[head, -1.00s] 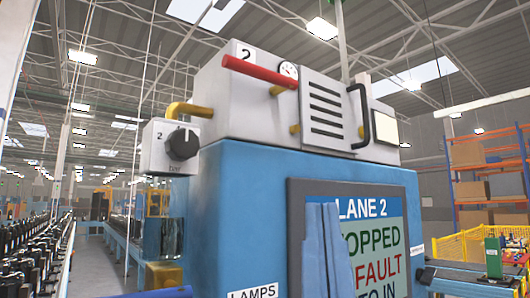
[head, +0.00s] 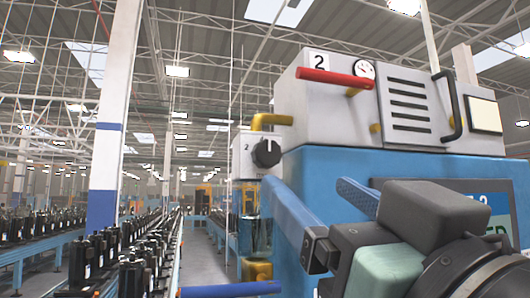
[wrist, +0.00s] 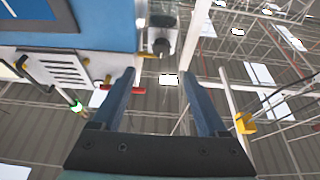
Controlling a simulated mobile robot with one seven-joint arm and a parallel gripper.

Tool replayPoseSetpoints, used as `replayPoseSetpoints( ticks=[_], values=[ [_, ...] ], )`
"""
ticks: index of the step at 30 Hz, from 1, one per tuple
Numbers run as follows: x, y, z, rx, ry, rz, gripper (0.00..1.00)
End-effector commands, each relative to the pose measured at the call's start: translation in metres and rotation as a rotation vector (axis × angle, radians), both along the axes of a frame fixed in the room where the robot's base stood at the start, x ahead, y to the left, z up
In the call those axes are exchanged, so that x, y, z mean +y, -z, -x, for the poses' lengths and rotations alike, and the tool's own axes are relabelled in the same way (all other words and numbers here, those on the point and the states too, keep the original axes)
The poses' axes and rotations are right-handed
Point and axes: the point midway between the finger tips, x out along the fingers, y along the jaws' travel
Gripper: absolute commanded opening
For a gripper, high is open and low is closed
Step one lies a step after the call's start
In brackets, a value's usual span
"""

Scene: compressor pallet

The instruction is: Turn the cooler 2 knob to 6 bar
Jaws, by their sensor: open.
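The cooler 2 knob (head: 266,153) is a round dark knob on a pale box marked 2, at the left side of the blue machine (head: 330,175). Its pointer and scale are too small to read. My gripper (head: 307,182) is open and empty, its two blue fingers pointing up and apart, to the right of and below the knob in the head view. In the wrist view the knob (wrist: 160,46) shows beyond the fingertips, roughly midway between them, and apart from them. My gripper (wrist: 160,73) touches nothing that I can see.
A red-handled lever (head: 336,78) and a gauge (head: 364,69) sit on the machine's pale top unit. A yellow pipe (head: 270,121) bends above the knob box, with a glass bowl (head: 249,228) below it. Conveyors with dark parts (head: 130,240) run on the left.

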Motion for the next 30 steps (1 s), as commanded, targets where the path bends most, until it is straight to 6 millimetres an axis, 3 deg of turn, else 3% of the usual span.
replayPoseSetpoints(
  ticks=[5,21,30],
  values=[
    [0.004,-0.006,-0.010,0.012,-0.006,0.003,0.77],
    [0.032,-0.047,-0.099,0.009,-0.004,0.002,0.77],
    [0.037,-0.050,-0.114,0.006,-0.002,0.004,0.77]
  ],
)
